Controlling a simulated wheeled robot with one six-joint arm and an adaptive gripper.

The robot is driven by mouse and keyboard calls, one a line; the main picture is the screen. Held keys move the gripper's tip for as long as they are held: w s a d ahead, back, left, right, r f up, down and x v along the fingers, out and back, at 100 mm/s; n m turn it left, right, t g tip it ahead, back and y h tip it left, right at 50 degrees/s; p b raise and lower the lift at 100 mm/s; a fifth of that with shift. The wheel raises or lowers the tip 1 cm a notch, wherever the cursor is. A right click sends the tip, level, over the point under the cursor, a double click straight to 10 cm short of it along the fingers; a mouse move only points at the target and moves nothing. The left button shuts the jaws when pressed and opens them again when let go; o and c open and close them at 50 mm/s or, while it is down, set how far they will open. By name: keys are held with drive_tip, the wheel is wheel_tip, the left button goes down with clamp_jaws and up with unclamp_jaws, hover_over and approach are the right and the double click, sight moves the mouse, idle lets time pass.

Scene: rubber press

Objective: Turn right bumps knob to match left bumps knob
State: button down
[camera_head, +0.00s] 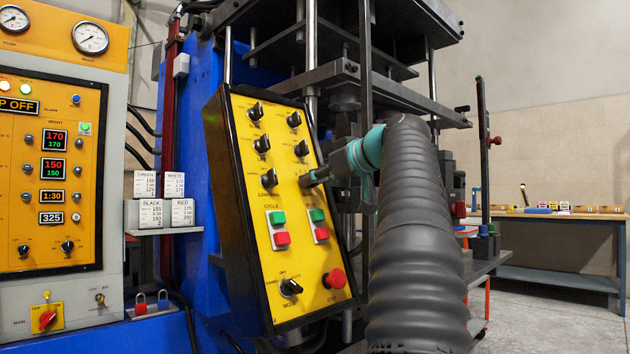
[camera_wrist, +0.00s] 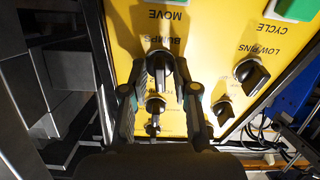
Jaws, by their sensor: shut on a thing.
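A tilted yellow control panel (camera_head: 243,185) carries two columns of black knobs. In the wrist view, which shows the panel upside down, the gripper (camera_wrist: 162,80) is shut on this black knob (camera_wrist: 159,63), beside the label BUMPS. The lowest left-column knob (camera_head: 268,177) also shows in the wrist view (camera_wrist: 252,76), turned diagonally, by a label reading LOW PINS. I cannot make out a second BUMPS label.
Green and red buttons (camera_head: 281,239) and a red emergency stop (camera_head: 335,279) sit lower on the panel. Another knob (camera_wrist: 155,106) lies close between my fingers in the wrist view. An orange cabinet (camera_head: 60,230) stands left, a workbench (camera_head: 550,218) far right.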

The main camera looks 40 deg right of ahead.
drive_tip(key=shift+n, duration=0.7)
drive_tip(key=c, duration=1.2)
unclamp_jaws()
drive_tip(key=v, duration=1.2)
drive_tip(key=shift+r, duration=0.1)
